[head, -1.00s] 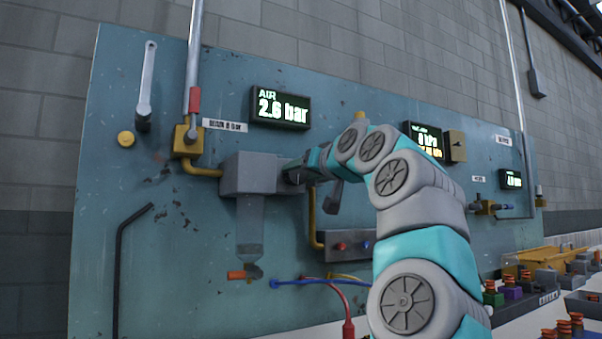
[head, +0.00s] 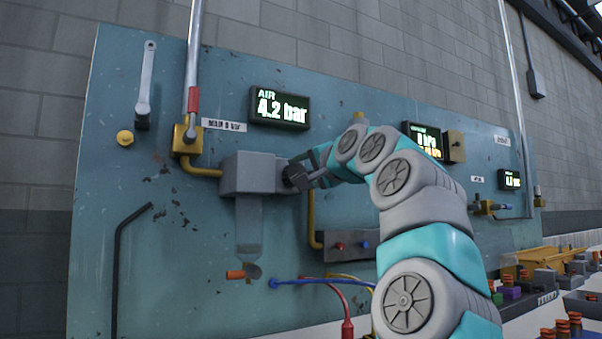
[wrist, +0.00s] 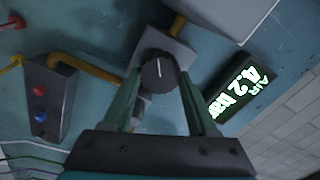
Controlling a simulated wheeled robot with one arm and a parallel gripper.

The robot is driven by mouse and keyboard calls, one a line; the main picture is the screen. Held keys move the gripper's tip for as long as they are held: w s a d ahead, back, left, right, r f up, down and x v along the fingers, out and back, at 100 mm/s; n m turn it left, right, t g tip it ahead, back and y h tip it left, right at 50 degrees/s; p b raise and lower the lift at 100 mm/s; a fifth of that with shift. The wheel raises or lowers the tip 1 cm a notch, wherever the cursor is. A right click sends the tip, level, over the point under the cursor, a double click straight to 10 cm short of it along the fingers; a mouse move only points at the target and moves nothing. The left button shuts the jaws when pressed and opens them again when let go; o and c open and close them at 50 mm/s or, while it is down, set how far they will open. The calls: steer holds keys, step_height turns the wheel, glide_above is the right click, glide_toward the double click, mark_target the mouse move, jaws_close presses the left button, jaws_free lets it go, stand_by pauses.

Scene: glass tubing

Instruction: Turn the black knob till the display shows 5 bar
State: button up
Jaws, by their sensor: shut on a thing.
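The black knob (head: 296,177) sits on the right face of the grey regulator block (head: 248,174) on the blue-green panel. In the wrist view the knob (wrist: 158,72) shows a pale pointer line and lies between the fingertips. My gripper (head: 306,174) is shut on the knob, with one finger on each side of it; it also shows in the wrist view (wrist: 160,84). The AIR display (head: 281,107) above the block reads 4.2 bar. In the wrist view the same display (wrist: 244,88) appears tilted.
A grey box with red and blue buttons (head: 349,246) is mounted low, right of the block. A yellow pipe (head: 312,225) runs beside the knob. A second display (head: 426,140) is farther right. Blue and red hoses (head: 345,300) hang below.

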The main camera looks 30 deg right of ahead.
steer(key=shift+m, duration=1.1)
steer(key=o, duration=1.4)
steer(key=shift+s, duration=0.1)
steer(key=shift+s+d+b, duration=0.15)
steer(key=shift+s+b, duration=0.55)
steer(key=shift+s, duration=3.1)
